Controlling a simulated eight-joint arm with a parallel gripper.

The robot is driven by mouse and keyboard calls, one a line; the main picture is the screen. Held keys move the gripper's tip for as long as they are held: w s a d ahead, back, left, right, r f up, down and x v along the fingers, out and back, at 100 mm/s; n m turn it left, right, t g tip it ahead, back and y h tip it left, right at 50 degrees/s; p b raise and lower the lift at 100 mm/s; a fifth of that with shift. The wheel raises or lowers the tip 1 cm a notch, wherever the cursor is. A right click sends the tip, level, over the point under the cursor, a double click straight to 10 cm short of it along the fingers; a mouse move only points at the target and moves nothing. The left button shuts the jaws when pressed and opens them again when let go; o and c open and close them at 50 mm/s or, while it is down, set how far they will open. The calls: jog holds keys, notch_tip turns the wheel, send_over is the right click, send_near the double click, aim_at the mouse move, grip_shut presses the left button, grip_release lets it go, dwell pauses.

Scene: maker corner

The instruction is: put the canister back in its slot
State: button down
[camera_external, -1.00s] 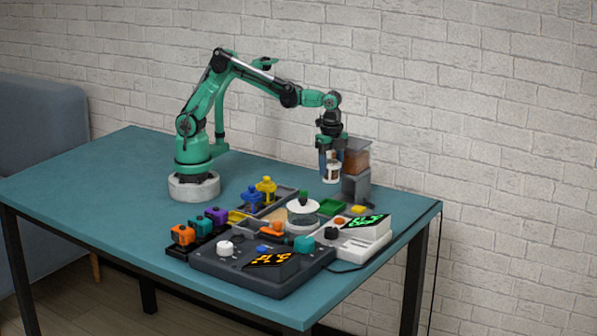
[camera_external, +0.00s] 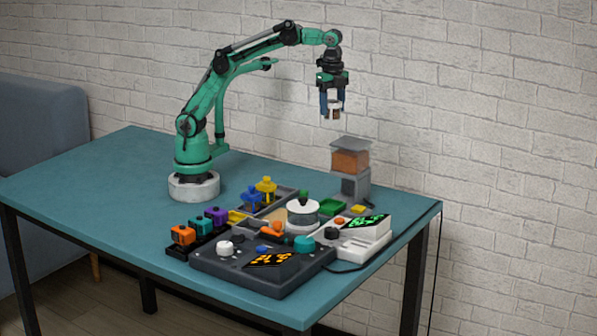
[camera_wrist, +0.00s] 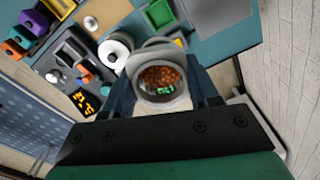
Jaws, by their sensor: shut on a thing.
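My gripper (camera_external: 334,112) is raised high above the back right of the table. Its blue fingers are shut on a small white canister (camera_external: 334,106) with a brownish patch on its side. In the wrist view the canister (camera_wrist: 160,88) sits between the fingers. Its round top shows orange-brown grains and a small green mark. A grey dispenser (camera_external: 355,187) with an amber hopper (camera_external: 350,162) and flat top stands below my gripper, with a clear gap between. I cannot tell which opening is the canister's slot.
A dark console (camera_external: 245,268) and a white device (camera_external: 365,240) with lit displays fill the front. Orange, teal and purple blocks (camera_external: 200,228) stand in a row at left. A round white-topped container (camera_external: 302,213) is in the middle. The table's left side (camera_external: 90,180) is clear.

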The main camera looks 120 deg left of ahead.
jog(key=shift+r, duration=0.8)
jog(key=s+a+n, duration=0.2)
jog(key=s+n, duration=0.1)
jog(key=s, duration=1.3)
jog(key=shift+s+d+f, duration=0.1)
jog(key=shift+f, duration=6.1)
jog(key=shift+s+d+f, duration=0.1)
jog(key=shift+f, duration=6.05)
jog(key=shift+f, duration=0.55)
jog(key=shift+c, duration=0.8)
grip_release()
